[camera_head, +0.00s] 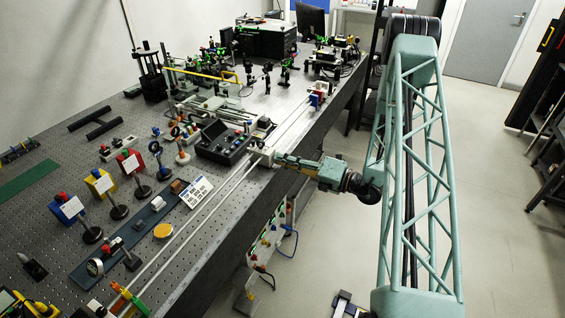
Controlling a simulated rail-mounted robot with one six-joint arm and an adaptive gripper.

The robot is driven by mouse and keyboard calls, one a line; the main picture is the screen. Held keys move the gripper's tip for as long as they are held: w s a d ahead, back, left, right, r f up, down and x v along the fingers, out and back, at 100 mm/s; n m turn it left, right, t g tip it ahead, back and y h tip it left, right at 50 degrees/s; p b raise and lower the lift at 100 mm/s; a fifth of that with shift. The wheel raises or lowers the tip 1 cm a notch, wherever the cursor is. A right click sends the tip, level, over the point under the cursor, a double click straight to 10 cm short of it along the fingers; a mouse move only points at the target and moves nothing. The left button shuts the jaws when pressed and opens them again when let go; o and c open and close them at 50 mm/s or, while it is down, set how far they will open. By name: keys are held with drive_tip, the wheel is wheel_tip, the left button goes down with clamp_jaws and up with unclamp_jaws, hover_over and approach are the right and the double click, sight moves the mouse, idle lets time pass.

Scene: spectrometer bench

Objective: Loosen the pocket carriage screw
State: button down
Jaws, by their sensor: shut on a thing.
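A pale block-like carriage (262,156) sits on the twin white rails (225,192) along the bench's right edge. My gripper (278,158) reaches in from the right, about level, with its tips at the carriage's right side. It is shut on a small part there, which I take to be the pocket carriage screw. The screw itself is hidden by the fingers and too small to make out.
A dark control box (222,141) stands just left of the carriage. A red and blue block (318,97) sits farther up the rails. Coloured filter stands (130,164) and a white labelled card (196,190) are on the left. The floor right of the bench is open.

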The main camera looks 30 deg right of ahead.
drive_tip(key=shift+n+b, duration=1.9)
drive_tip(key=shift+n, duration=2.3)
drive_tip(key=c, duration=2.7)
unclamp_jaws()
drive_tip(key=shift+v, duration=6)
drive_tip(key=shift+a, duration=0.1)
